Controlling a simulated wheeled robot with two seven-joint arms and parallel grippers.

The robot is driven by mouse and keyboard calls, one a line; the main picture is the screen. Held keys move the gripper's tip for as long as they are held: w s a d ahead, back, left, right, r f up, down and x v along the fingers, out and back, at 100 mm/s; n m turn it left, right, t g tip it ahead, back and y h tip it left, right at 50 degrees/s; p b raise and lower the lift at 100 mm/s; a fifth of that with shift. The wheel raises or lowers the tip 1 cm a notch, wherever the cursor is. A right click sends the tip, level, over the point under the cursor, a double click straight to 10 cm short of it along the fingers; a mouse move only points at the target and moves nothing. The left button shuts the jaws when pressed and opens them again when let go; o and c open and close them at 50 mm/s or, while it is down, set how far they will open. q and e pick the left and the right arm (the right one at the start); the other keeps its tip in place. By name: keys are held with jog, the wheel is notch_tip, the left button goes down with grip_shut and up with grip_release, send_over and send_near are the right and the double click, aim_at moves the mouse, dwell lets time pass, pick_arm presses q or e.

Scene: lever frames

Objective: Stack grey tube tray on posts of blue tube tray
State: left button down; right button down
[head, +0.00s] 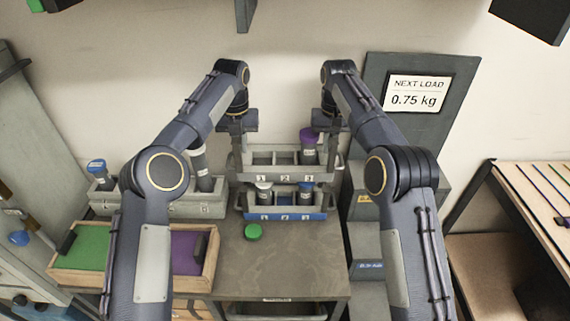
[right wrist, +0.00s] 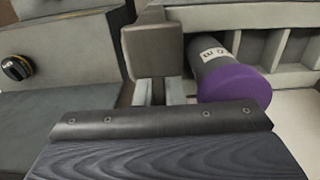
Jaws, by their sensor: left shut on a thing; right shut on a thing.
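The grey tube tray (head: 285,174), with numbered slots, is held level between my two grippers, directly above the blue tube tray (head: 286,215). I cannot tell whether it touches the posts. A purple-capped tube (head: 308,146) stands in its slot 3; the tube also shows in the right wrist view (right wrist: 235,83). My left gripper (head: 237,142) is shut on the tray's left end. My right gripper (head: 331,142) is shut on its right end.
A green cap (head: 253,231) lies on the bench (head: 300,262) in front of the blue tray. A grey rack (head: 187,208) with tubes stands at left, behind a wooden box (head: 130,283) with green and purple sections. Dark stepped blocks (head: 366,245) stand close at right.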

aim_at(261, 163)
pick_arm(q)
jog(key=shift+w+r, duration=0.1)
jog(key=shift+w, duration=0.05)
pick_arm(e)
jog(key=shift+w+r, duration=0.1)
jog(key=shift+w, duration=0.05)
pick_arm(q)
jog(key=shift+r, duration=0.1)
pick_arm(e)
jog(key=shift+r, duration=0.1)
pick_arm(q)
jog(key=shift+s, duration=0.2)
pick_arm(e)
jog(key=shift+s, duration=0.2)
pick_arm(q)
jog(key=shift+w, duration=0.1)
pick_arm(e)
jog(key=shift+w, duration=0.1)
